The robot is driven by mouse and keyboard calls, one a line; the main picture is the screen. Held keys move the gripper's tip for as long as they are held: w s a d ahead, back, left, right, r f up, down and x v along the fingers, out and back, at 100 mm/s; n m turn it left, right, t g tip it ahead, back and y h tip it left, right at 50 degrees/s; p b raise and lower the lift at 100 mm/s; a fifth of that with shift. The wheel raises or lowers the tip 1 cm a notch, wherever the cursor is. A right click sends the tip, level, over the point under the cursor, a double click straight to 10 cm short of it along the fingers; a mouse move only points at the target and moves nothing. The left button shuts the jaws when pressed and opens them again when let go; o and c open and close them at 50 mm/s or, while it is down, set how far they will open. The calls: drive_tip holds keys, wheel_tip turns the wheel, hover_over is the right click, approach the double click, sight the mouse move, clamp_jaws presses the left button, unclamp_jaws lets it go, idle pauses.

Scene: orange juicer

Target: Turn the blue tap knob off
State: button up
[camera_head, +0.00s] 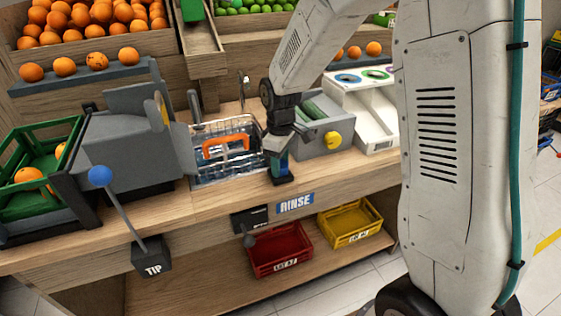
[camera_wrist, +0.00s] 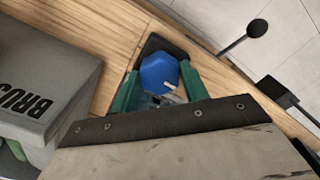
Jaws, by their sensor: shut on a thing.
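The blue tap knob (camera_wrist: 158,74) sits between the two green fingers of my gripper (camera_wrist: 158,88) in the wrist view. The fingers are shut on it, one on each side. A small pale mark shows on the knob. The knob stands on a dark base (camera_wrist: 153,43) on the wooden counter. In the head view my gripper (camera_head: 280,166) points down at the counter's front edge, over the dark base (camera_head: 283,180). The knob is mostly hidden there by the gripper.
A sink basin (camera_head: 215,170) with an orange-handled thing lies left of my gripper. A grey box (camera_head: 318,138) with a yellow knob stands to the right. The RINSE sign (camera_head: 295,203) is on the counter front.

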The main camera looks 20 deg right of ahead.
drive_tip(key=o, duration=1)
drive_tip(key=shift+r, duration=0.1)
wheel_tip(320, 180, up, 8)
drive_tip(key=shift+f, duration=0.15)
